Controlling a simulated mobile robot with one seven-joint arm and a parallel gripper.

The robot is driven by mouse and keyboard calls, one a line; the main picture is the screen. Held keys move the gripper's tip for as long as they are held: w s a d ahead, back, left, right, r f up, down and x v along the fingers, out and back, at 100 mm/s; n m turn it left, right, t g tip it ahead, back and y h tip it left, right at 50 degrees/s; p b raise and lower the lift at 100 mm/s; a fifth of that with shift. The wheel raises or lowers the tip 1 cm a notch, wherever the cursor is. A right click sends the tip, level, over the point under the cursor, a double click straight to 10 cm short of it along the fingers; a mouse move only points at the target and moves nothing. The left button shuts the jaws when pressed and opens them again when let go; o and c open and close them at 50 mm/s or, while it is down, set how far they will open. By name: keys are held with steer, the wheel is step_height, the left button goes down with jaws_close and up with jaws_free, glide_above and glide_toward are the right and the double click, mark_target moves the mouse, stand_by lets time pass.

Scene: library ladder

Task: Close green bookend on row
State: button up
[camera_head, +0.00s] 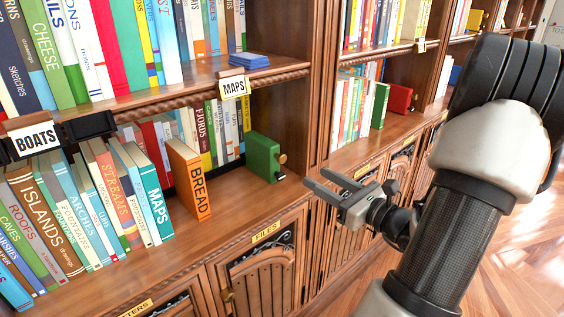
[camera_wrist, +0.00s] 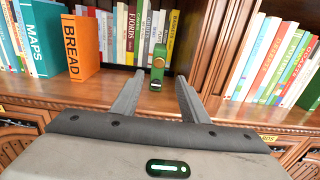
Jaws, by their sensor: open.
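A gap of bare shelf lies between the BREAD book and the bookend. My gripper (camera_head: 329,184) is open and empty, in front of the shelf to the right of the bookend, not touching it.
A back row of books (camera_head: 205,135) stands behind the front row. A wooden upright (camera_head: 312,90) separates this bay from the right bay, which holds more books and a red box (camera_head: 398,98). The upper shelf holds a blue stack (camera_head: 242,61). Carved cabinet doors (camera_head: 262,275) are below.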

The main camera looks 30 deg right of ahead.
mark_target(283, 159)
steer(key=w+a, duration=0.1)
steer(key=w, duration=0.3)
steer(key=w+a+b, duration=0.1)
steer(key=w, duration=0.4)
steer(key=w+a+b, duration=0.1)
steer(key=w, duration=0.4)
steer(key=shift+w, duration=0.25)
jaws_close()
